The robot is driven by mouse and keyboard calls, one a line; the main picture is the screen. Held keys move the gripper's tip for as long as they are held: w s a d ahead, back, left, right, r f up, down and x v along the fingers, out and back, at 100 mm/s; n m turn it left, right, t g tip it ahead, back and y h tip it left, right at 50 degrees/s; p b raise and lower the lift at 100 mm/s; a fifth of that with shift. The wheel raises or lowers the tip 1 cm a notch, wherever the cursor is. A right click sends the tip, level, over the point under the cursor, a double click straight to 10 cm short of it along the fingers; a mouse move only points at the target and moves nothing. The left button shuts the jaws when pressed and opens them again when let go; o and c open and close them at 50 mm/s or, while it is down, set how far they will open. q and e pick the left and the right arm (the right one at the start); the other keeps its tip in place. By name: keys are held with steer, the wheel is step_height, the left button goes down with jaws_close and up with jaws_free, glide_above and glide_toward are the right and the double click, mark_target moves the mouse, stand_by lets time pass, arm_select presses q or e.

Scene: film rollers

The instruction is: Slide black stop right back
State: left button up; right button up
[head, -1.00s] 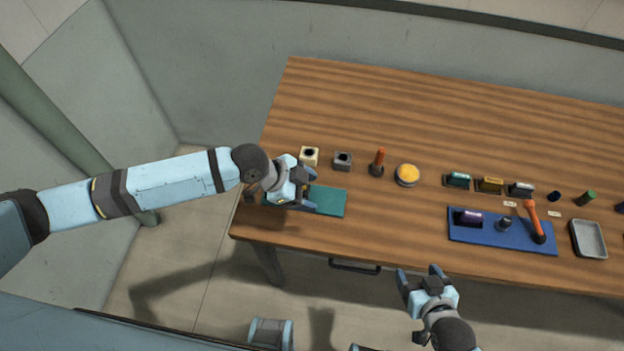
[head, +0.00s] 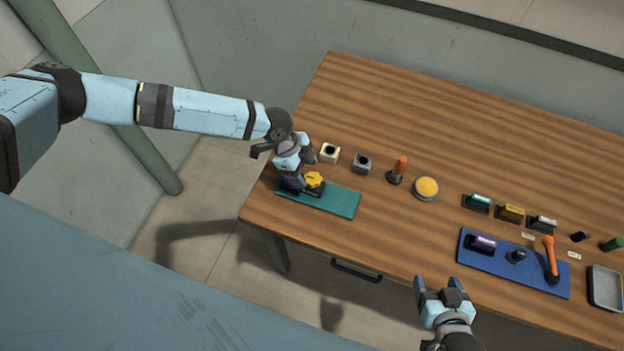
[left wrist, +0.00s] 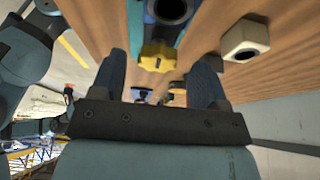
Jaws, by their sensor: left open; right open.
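A teal mat (head: 340,203) lies at the table's left front edge, with a dark fixture (head: 292,185) on it. A yellow knob (head: 314,179) stands at the fixture's right; it also shows in the left wrist view (left wrist: 157,57), beyond my open fingers. I cannot pick out the black stop for certain among the dark parts. My left gripper (head: 287,164) is open and empty, just behind the fixture, partly hiding it. It also shows in the left wrist view (left wrist: 160,78). My right gripper (head: 438,284) is open and empty, off the table's front edge.
A cream block (head: 329,153) and a grey block (head: 362,163) with holes stand right of my left gripper. An orange-handled tool (head: 399,168) and a yellow-topped dish (head: 426,188) follow. A blue mat (head: 520,284) holds several items. The back of the table is clear.

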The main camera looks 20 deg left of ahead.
arm_select(q)
steer(key=x, duration=0.5)
steer(key=shift+d+f, duration=0.15)
steer(key=shift+f, duration=0.2)
steer(key=c, duration=1.2)
steer(key=shift+o, duration=0.2)
steer(key=d, duration=0.9)
steer(key=shift+s+d+b, duration=0.15)
steer(key=shift+s+b, duration=0.05)
steer(key=shift+b, duration=0.1)
steer(key=shift+r, duration=0.1)
steer(key=o, duration=0.9)
steer(key=shift+d, duration=0.1)
steer(key=shift+o, duration=1.3)
steer(key=shift+d, duration=0.1)
